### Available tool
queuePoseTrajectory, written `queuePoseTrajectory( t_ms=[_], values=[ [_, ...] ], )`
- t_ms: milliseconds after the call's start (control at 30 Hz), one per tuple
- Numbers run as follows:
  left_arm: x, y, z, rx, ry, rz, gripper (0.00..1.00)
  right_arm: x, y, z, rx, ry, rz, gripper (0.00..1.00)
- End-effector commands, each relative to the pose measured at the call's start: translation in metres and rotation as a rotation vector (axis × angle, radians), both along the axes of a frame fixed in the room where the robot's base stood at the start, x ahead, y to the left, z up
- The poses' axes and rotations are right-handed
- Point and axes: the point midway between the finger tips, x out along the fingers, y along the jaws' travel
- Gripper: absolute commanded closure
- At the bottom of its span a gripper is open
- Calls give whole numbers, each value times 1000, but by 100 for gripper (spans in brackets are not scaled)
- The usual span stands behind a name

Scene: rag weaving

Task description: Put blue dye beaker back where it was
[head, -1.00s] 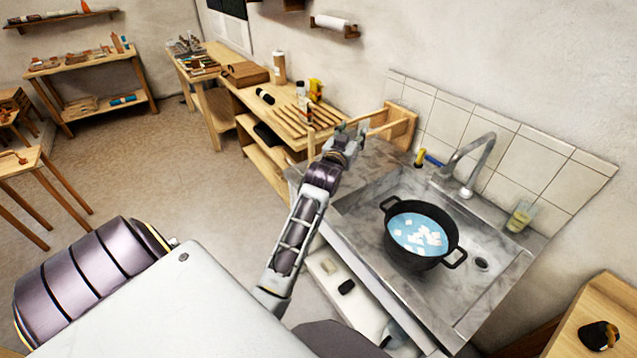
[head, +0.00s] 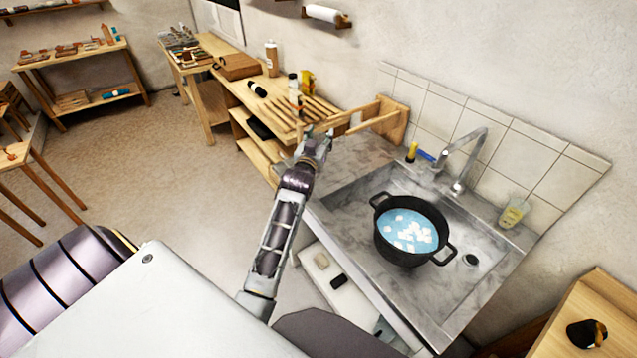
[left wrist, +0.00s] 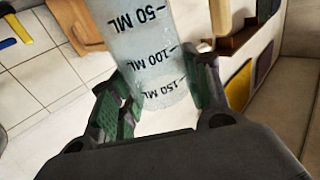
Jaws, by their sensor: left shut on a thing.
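A clear beaker (left wrist: 150,50) with black ML markings fills the top middle of the left wrist view. It looks nearly empty, with a faint bluish tint, and its markings read upside down in order, with 150 ML lowest in the picture. My left gripper (left wrist: 155,95) is shut on it, with green-padded fingers on both sides. In the head view my left gripper (head: 320,136) is over the near right end of the wooden workbench, beside the sink counter. The beaker is hard to make out there. My right gripper is not in view.
The workbench (head: 228,97) holds bottles, wooden sticks and a brown case (head: 238,67).

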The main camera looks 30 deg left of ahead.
Motion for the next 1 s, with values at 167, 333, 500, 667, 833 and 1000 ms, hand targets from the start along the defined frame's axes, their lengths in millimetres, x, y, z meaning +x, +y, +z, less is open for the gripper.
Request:
queuePoseTrajectory(
  t_ms=[167,333,500,667,833,1000],
  values=[
    [0,0,-1,0,0,1,81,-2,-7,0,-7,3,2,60],
    [0,0,-1,0,0,0,81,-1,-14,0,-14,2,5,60],
    [0,0,-10,-1,4,1,81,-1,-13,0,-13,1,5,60],
    [0,0,-31,-1,4,1,81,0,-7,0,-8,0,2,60],
    [0,0,-52,-2,2,1,81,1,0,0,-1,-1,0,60],
    [0,0,-63,-1,0,1,81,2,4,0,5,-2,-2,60]
  ],
)
